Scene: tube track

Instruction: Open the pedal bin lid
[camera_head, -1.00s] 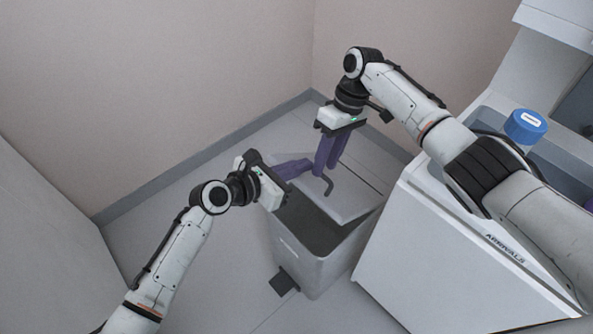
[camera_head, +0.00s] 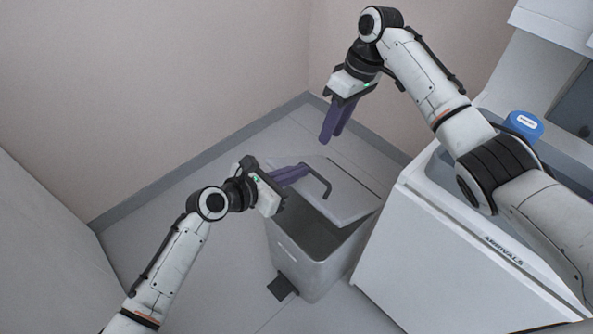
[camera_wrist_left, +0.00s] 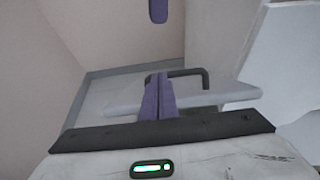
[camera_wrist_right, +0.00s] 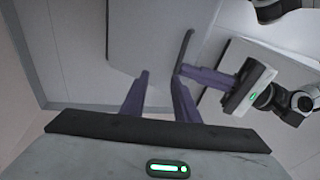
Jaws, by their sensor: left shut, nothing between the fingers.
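The grey pedal bin (camera_head: 312,268) stands on the floor with its lid (camera_head: 350,202) raised and its dark inside showing. A dark bent handle (camera_head: 326,184) is on the lid; it also shows in the left wrist view (camera_wrist_left: 205,80). My left gripper (camera_head: 305,169) is shut and empty, its purple fingers at the lid beside the handle; whether they touch is unclear. My right gripper (camera_head: 331,138) is open and empty above the lid, apart from the handle. The right wrist view shows the lid (camera_wrist_right: 150,45) beyond its spread fingers.
A black pedal (camera_head: 282,287) sticks out at the bin's front foot. A white cabinet (camera_head: 440,260) stands close on the right, with a blue-lidded container (camera_head: 523,125) on top. Walls close the corner behind; floor at left is clear.

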